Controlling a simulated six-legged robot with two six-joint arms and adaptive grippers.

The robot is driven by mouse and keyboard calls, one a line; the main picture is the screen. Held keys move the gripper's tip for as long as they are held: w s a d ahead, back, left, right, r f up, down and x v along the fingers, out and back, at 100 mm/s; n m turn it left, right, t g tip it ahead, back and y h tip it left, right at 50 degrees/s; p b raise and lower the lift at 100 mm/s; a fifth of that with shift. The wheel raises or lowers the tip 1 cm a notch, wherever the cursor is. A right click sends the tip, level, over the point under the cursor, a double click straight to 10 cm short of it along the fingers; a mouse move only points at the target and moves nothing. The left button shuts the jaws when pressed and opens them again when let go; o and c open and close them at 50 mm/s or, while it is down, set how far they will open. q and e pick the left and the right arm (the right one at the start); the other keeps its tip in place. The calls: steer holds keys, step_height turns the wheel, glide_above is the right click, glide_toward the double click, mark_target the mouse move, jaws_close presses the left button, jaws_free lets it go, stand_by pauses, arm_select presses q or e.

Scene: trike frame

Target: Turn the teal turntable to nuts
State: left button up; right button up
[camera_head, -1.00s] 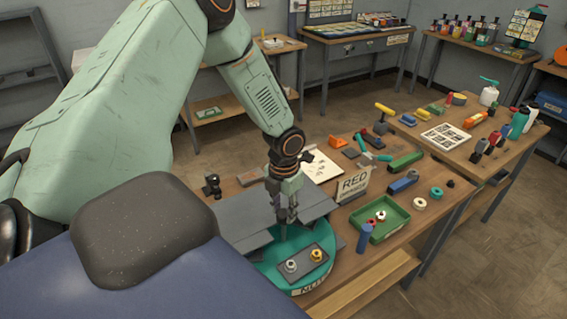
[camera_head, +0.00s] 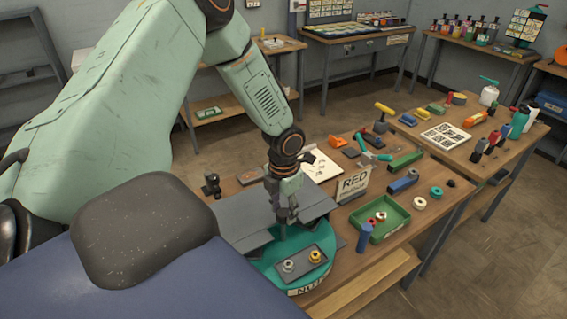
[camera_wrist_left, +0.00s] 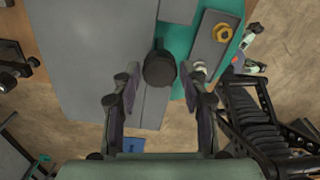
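The teal turntable (camera_head: 327,240) sits at the near left end of the workbench, partly covered by grey panels. A white label (camera_head: 307,287) on its rim faces the front, its lettering only partly readable. A grey plate (camera_head: 301,265) on it carries a silver nut (camera_head: 288,266) and a golden nut (camera_head: 315,257). My left gripper (camera_head: 284,217) points down over the turntable. In the left wrist view its fingers (camera_wrist_left: 162,98) are spread, with a dark round post (camera_wrist_left: 160,69) between and beyond them; contact is unclear. My right gripper is out of view.
A green tray (camera_head: 394,222) with small red and white parts stands right of the turntable, beside a blue cylinder (camera_head: 364,238). Tools and parts crowd the bench further right.

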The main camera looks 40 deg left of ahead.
arm_select(q)
steer(key=shift+o, duration=1.2)
step_height(320, 180, up, 12)
steer(key=shift+d, duration=0.1)
stand_by(0.3)
